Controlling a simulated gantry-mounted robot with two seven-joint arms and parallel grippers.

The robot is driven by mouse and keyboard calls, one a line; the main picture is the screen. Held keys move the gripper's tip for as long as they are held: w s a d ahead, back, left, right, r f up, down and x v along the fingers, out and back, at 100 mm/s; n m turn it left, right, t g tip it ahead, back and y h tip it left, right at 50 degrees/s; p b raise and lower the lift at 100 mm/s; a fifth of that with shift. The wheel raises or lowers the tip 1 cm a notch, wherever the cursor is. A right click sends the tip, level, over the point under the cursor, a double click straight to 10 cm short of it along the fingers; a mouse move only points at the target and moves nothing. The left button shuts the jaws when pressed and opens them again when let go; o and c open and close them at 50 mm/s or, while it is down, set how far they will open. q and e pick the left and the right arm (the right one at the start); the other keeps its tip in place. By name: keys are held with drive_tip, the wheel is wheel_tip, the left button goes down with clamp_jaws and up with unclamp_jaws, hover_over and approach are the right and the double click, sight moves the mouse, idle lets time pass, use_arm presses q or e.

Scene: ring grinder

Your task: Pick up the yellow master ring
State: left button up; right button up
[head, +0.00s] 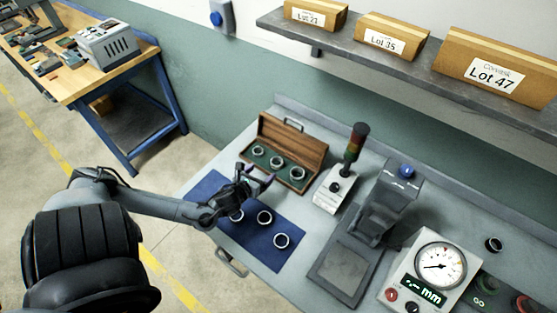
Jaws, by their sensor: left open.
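An open wooden case (318,157) with a green lining holds three rings: a left ring (258,151), a middle ring (277,161) and a right ring (298,173). All three look pale and metallic, so I cannot tell which is the yellow master ring. My left gripper (259,176) is open and appears empty, above the front edge of the case on its near left side. The left arm comes in from the left over the blue mat. My right gripper is not in view.
A blue mat (245,247) bears three rings, one partly hidden by my gripper. A signal-light unit (341,185), a press-like fixture (384,215) and a dial gauge (438,265) stand to the right. Another ring (494,243) lies at far right. A shelf (390,68) with boxes overhangs the back.

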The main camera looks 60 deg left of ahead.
sight(280, 159)
use_arm(q)
drive_tip(key=shift+w+a+f+m+b, duration=0.15)
drive_tip(key=shift+w+a+f+b, duration=0.1)
drive_tip(key=shift+f+b, duration=0.15)
drive_tip(key=shift+w+a+f+m+b, duration=0.1)
drive_tip(key=shift+a+f+m+b, duration=0.1)
drive_tip(key=shift+f+b, duration=0.15)
drive_tip(key=x, duration=0.3)
drive_tip(key=shift+w, duration=0.35)
drive_tip(key=shift+d+b+x, duration=0.2)
drive_tip(key=shift+b+x, duration=0.3)
drive_tip(key=shift+x, duration=2.75)
drive_tip(key=shift+f, duration=0.1)
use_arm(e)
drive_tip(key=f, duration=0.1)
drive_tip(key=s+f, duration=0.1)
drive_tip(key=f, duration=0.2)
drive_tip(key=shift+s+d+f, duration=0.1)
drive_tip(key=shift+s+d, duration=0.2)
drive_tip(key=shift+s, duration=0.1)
use_arm(q)
drive_tip(key=c, duration=1.2)
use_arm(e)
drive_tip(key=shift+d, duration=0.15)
